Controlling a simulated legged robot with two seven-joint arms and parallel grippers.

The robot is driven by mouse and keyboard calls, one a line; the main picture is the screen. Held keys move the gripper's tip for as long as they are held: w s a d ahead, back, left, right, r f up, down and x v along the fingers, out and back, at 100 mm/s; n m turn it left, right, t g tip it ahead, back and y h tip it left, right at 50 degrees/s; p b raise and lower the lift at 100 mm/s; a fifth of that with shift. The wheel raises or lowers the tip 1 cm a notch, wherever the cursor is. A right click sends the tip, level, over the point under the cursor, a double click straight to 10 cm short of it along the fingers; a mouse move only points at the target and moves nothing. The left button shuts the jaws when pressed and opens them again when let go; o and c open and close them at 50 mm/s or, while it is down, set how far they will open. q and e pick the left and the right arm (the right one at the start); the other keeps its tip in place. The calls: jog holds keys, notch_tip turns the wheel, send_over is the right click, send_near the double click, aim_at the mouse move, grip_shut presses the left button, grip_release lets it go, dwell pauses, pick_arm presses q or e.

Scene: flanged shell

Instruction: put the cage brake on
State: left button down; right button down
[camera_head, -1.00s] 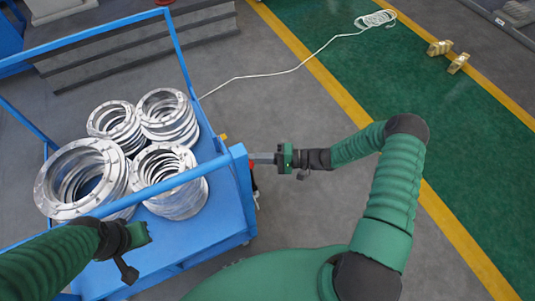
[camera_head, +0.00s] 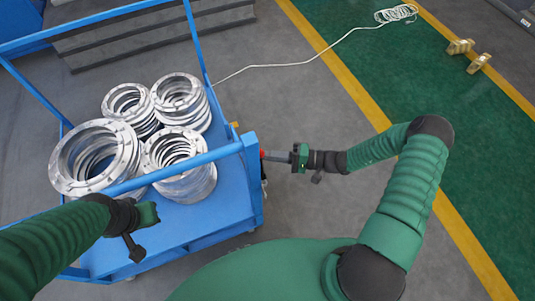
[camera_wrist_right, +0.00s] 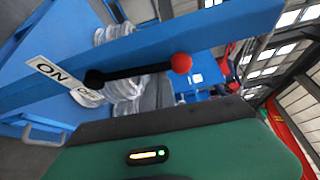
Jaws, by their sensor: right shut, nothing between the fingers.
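The cage brake is a black lever (camera_wrist_right: 135,72) with a red ball knob (camera_wrist_right: 180,63), on the blue rail of the cart in the right wrist view. The lever points right from its pivot, away from the white ON label (camera_wrist_right: 47,68); an OFF label (camera_wrist_right: 88,93) sits just below the pivot. In the head view a small red spot, likely the knob, shows at the tip of my right gripper (camera_head: 272,156). That gripper is shut and empty beside the cart's corner post; contact with the lever is unclear. My left gripper (camera_head: 145,225) hangs over the cart's near side, its fingers hidden.
The blue cart (camera_head: 225,205) carries several stacks of silver flanged rings (camera_head: 100,155). Gold blocks (camera_head: 470,55) lie on the green lane.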

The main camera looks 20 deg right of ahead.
jog(key=shift+s, duration=0.25)
jog(key=s+f+n+y+b, duration=0.2)
jog(key=s+n+y+b, duration=0.3)
jog(key=n, duration=0.5)
jog(key=shift+s+b, duration=1.1)
jog(key=shift+b, duration=0.5)
jog(key=shift+d+g, duration=0.1)
jog(key=shift+g, duration=0.2)
jog(key=d, duration=0.9)
jog(key=shift+s+d+f, duration=0.2)
jog(key=shift+d+f, duration=0.05)
jog(key=shift+f, duration=0.1)
